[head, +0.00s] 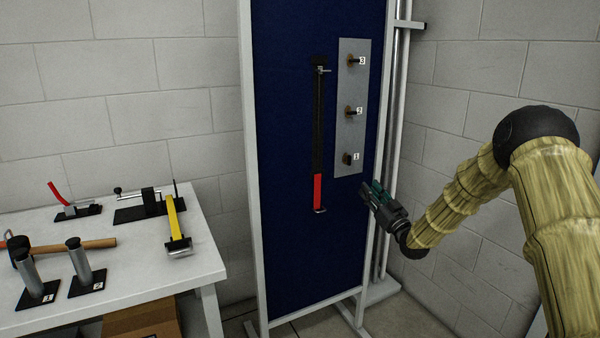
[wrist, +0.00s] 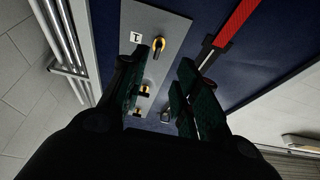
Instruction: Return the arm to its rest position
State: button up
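My arm, in a yellowish cover, reaches in from the right in the head view. My gripper (head: 371,188) is in front of the right edge of the blue panel (head: 285,130), low and to the right of the plate. In the wrist view my gripper (wrist: 158,88) is open, its dark green finger pads apart with nothing between them. Beyond the fingers are the grey plate (head: 350,135) with numbered hooks and, beside it, a hanging black and red tool (head: 318,190). The lower part of the wrist view is hidden by the gripper body.
A white table (head: 140,285) at the left holds a hammer (head: 90,244), a yellow-handled tool (head: 174,215) and several black-based fixtures. A cardboard box (head: 145,322) is under it. Vertical pipes (head: 398,110) run along the wall right of the panel, close to my gripper.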

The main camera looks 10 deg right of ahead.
jog(key=s+a+f+m+g+h+p, duration=0.1)
jog(key=s+a+f+g+h+p, duration=0.15)
jog(key=s+f, duration=0.45)
jog(key=s+a+f+m+g+h+p, duration=0.15)
jog(key=a+f, duration=0.25)
jog(key=f, duration=0.7)
jog(key=s+a+f+m+g+h+p, duration=0.1)
jog(key=s+a+f+g, duration=0.15)
jog(key=s+f, duration=0.45)
jog(key=s+a+f+g+p, duration=0.1)
jog(key=s+f+g, duration=0.2)
jog(key=s+f, duration=0.4)
jog(key=s+a+f+g+h+p, duration=0.1)
jog(key=s+f+g+p, duration=0.15)
jog(key=s, duration=0.95)
jog(key=s+a+f+g+p, duration=0.1)
jog(key=s+a+f+g, duration=0.2)
jog(key=s, duration=0.9)
jog(key=s+d+r+g+h+p, duration=0.1)
jog(key=s+g, duration=0.4)
jog(key=s, duration=1.6)
jog(key=shift+d+r+m+g+h+p, duration=0.2)
jog(key=shift+r+m+g+h+p, duration=0.15)
jog(key=shift+m+g+p, duration=0.1)
jog(key=shift+a, duration=0.1)
